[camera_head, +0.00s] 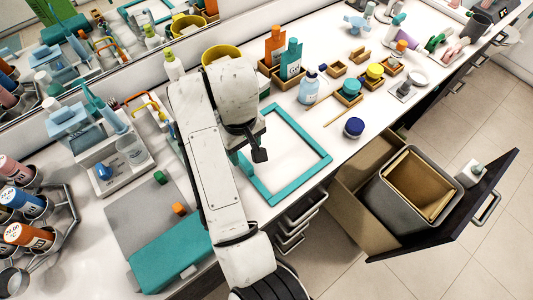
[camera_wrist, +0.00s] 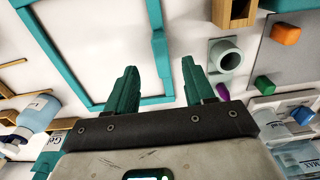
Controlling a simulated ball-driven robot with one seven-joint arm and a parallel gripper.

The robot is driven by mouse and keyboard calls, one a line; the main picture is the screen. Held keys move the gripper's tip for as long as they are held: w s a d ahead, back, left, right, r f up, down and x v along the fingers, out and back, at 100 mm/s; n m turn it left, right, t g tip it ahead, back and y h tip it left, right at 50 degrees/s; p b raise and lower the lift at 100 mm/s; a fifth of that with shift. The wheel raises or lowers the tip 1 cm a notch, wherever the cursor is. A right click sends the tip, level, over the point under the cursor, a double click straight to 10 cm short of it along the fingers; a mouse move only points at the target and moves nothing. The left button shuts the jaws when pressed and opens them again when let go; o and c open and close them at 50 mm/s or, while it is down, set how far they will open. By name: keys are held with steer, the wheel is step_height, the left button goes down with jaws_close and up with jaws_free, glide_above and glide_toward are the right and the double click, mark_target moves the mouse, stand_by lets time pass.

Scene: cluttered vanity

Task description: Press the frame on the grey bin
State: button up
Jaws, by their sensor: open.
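The grey bin (camera_head: 386,208) stands in an open pull-out drawer at the right, below the counter. My gripper (camera_head: 252,160) is over the counter at the teal frame's left side, well left of the bin.
Bottles (camera_head: 291,60), a yellow bowl (camera_head: 220,54) and small wooden boxes crowd the counter's back. A blue-lidded jar (camera_head: 353,128) is near the front edge. A grey mat (camera_head: 150,215) lies left.

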mark_target(247, 164)
steer(key=shift+s+f+b, duration=0.2)
steer(key=shift+f+b, duration=1.8)
steer(key=shift+f, duration=1.75)
steer(key=shift+c, duration=0.4)
jaws_close()
